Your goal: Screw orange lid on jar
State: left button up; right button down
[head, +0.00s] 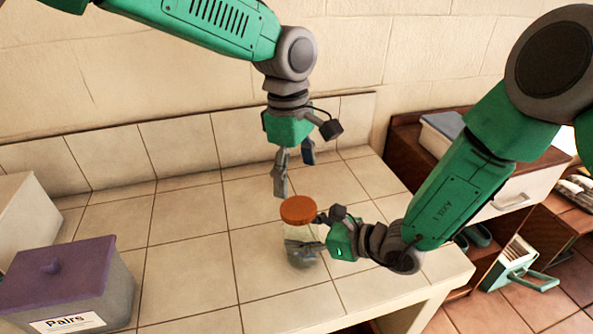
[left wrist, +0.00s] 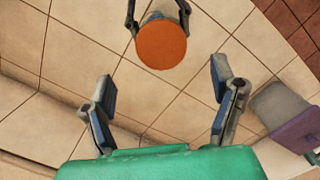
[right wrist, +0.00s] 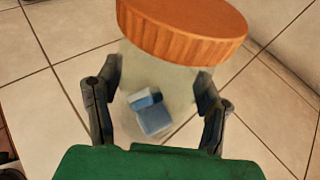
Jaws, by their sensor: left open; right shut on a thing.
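The orange lid (head: 298,209) sits on top of the clear jar (head: 300,238), which stands upright on the tiled counter. Whether the lid is threaded on tightly cannot be told. The lid also shows in the left wrist view (left wrist: 161,44) and in the right wrist view (right wrist: 183,28). My right gripper (head: 304,250) is shut on the jar (right wrist: 155,90) below the lid, with one finger on each side. Blue pieces show through the glass in the right wrist view. My left gripper (head: 294,178) is open and empty, pointing down above and behind the lid, apart from it.
A grey box with a purple lid (head: 62,270) and a "Pairs" label stands at the front left, with a pale box (head: 28,215) behind it. A wooden shelf (head: 405,135) stands right of the counter. The counter's middle left is clear.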

aim_at(299, 207)
jog(key=shift+s+f, duration=0.2)
jog(key=shift+f, duration=0.1)
pick_arm(q)
jog(key=shift+s+d+f, duration=0.1)
jog(key=shift+d+f, duration=0.1)
jog(key=shift+f, duration=1.8)
jog(key=shift+s+d+f, duration=0.1)
jog(key=shift+d+f, duration=0.05)
jog(key=shift+f, duration=1.85)
jog(key=shift+c, duration=0.5)
